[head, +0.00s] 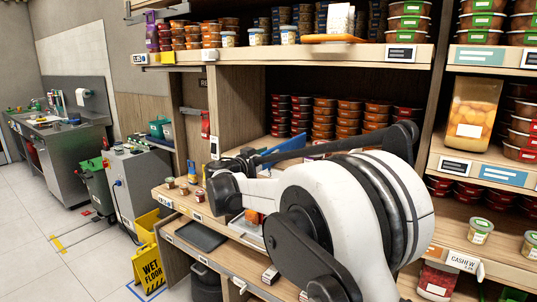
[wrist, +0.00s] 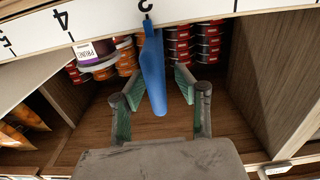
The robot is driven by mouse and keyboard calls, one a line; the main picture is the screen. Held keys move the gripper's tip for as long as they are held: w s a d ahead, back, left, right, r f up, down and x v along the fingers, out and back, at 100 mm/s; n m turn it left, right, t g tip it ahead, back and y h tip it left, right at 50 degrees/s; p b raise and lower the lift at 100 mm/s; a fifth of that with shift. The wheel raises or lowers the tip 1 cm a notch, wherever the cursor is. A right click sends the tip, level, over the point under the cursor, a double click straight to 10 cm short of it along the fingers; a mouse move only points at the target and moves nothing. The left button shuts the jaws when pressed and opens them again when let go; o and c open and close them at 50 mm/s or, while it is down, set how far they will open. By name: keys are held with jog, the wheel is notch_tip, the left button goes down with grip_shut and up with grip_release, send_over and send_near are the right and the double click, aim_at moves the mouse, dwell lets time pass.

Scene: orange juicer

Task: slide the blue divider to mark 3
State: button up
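The blue divider (wrist: 153,72) stands in the middle of the wrist view, its upper end at the white number strip (wrist: 60,22). The strip shows an upside-down 5 and 4, and a partly cut-off figure at the divider's end that looks like a 3. My gripper (wrist: 158,78) is open, with a green-padded finger on each side of the divider and visible gaps between; contact cannot be seen. In the head view the blue divider (head: 285,148) shows behind my arm, which hides most of the gripper.
A purple-labelled prune jar (wrist: 97,54) stands left of the divider in the wrist view, near stacked red tins (wrist: 177,45). A wooden side wall (wrist: 268,75) bounds the bay on the right. In the head view, small jars (head: 182,188) stand on the shelf left of my arm.

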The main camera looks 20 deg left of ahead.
jog(key=v, duration=1.2)
dwell(0.4)
